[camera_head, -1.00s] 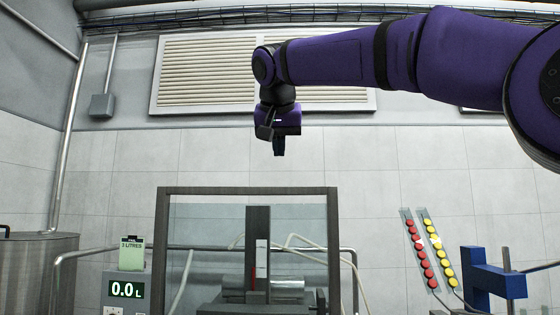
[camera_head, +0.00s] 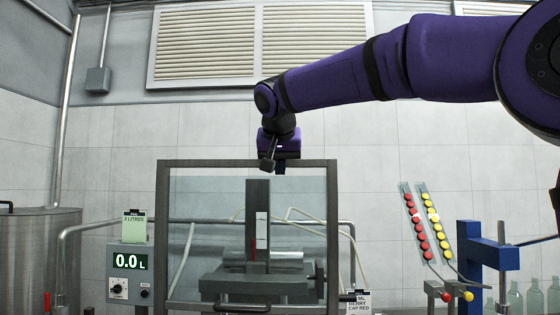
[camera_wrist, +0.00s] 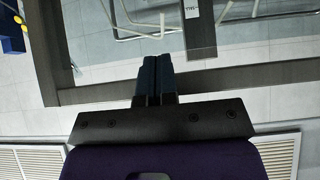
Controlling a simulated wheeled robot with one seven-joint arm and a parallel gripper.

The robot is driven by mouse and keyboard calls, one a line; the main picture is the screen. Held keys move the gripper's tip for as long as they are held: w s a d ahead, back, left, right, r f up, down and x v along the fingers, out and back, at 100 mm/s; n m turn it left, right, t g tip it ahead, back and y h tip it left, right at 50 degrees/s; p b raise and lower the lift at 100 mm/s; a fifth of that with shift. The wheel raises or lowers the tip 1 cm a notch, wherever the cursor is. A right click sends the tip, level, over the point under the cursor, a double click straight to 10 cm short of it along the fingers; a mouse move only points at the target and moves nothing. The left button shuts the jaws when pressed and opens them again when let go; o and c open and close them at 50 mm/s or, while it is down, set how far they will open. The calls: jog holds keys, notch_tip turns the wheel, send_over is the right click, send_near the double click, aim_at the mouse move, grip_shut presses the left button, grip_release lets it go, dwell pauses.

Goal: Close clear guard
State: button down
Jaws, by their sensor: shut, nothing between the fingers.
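The clear guard (camera_head: 200,195) is a transparent panel in a dark grey frame, upright in the head view, with a grey machine (camera_head: 262,275) seen through it. A dark bar with two ends runs along the guard's lower part. My gripper (camera_head: 280,168) is at the top edge of the frame, right of its middle, pointing down.
A display reading 0.0 L (camera_head: 130,261) stands left of the guard, and a steel tank (camera_head: 40,250) is at far left. At right are strips of red and yellow dots (camera_head: 416,225), a blue fixture (camera_head: 485,255) and glass bottles (camera_head: 533,298).

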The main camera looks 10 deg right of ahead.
notch_tip(320, 180, down, 34)
dwell(0.5)
jog(key=shift+s, duration=0.15)
